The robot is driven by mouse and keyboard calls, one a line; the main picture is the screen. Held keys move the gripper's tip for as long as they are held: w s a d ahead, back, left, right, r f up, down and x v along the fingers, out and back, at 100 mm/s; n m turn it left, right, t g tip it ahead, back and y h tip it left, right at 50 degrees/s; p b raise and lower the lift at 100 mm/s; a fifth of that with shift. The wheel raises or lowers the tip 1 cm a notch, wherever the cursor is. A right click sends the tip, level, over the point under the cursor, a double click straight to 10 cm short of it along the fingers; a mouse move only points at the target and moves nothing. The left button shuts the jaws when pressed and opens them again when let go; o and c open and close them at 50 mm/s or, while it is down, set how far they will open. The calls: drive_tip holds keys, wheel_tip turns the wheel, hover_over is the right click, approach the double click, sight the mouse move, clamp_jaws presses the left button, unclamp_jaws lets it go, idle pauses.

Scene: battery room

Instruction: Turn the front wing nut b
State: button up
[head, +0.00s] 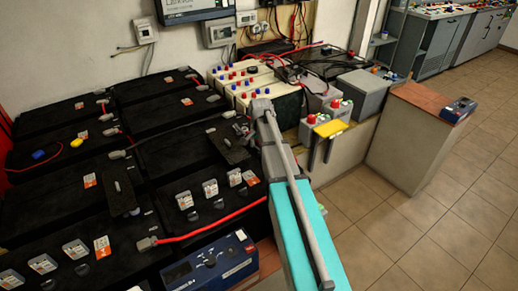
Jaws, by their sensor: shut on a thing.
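My gripper (243,131) is small and dark in the head view. It hangs at the far end of my grey and turquoise arm, low over the black batteries, by the right end of a dark plate (228,148). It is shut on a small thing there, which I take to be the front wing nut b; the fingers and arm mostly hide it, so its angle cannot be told. A second dark plate (122,203) with a small light upright piece lies on the batteries further left and nearer.
Black batteries (178,157) with red cables fill the left. White batteries (262,92) with red and blue caps stand behind my gripper. A blue box (210,262) is at the front. A yellow item (330,128) sits right of my arm. The tiled floor (425,200) is clear.

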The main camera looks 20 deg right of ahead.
drive_tip(key=n, duration=0.7)
drive_tip(key=shift+d, duration=0.1)
drive_tip(key=n, duration=0.7)
drive_tip(key=shift+w, duration=0.1)
idle(0.3)
drive_tip(key=o, duration=0.9)
drive_tip(key=shift+c, duration=0.2)
